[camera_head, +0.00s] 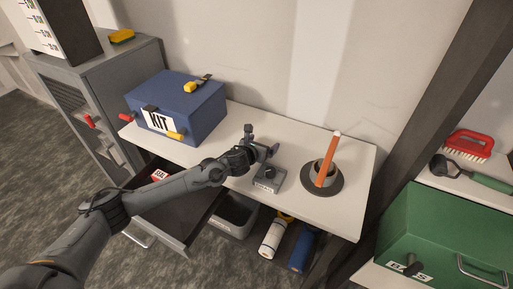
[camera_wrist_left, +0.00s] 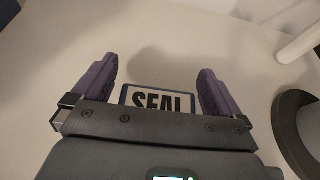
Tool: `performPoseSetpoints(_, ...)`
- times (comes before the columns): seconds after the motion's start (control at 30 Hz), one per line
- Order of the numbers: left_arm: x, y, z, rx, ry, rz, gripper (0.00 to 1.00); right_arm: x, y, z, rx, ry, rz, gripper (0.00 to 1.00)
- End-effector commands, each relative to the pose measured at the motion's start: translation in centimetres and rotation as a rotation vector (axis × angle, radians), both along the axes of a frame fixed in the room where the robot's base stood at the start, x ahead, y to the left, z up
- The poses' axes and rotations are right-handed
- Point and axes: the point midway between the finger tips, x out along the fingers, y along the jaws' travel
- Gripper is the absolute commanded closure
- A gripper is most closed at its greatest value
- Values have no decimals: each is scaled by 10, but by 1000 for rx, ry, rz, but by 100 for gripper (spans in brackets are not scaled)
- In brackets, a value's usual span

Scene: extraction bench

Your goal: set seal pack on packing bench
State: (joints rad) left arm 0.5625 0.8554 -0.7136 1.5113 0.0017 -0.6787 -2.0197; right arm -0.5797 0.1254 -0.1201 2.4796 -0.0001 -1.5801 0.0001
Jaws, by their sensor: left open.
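The seal pack (camera_wrist_left: 158,99) shows in the left wrist view as a flat, blue-edged piece with a white face marked SEAL, with its lower part hidden by my gripper body. It lies between the fingers of my left gripper (camera_wrist_left: 158,92), with a gap on each side. In the head view my left gripper (camera_head: 260,141) is low over the packing bench (camera_head: 300,145), beyond a small grey labelled box with a dark knob (camera_head: 268,179). The pack is mostly hidden there, and I cannot tell if it touches the bench. My right gripper is not in view.
A blue KIT box (camera_head: 190,105) stands at the bench's left. An orange stick in a grey cup (camera_head: 322,172) on a dark round base stands at right. An open drawer (camera_head: 190,215) sticks out under my arm. A dark post (camera_head: 430,110) borders the right.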

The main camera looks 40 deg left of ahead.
Motion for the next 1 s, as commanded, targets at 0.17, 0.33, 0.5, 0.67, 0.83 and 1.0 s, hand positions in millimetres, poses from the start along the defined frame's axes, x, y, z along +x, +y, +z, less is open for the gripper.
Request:
performPoseSetpoints(0.17,-17,-3,8,2,0,-1,0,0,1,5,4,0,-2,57)
performPoseSetpoints(0.33,-44,-9,20,2,0,-2,0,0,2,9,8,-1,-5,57)
performPoseSetpoints(0.5,-72,-15,31,2,0,-2,0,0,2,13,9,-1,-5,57)
performPoseSetpoints(0.67,-92,-19,40,2,0,-1,0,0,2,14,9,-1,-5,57)
performPoseSetpoints(0.83,-105,-22,45,1,0,0,0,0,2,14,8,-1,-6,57)
performPoseSetpoints(1.0,-109,-23,47,0,0,0,0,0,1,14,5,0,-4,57)
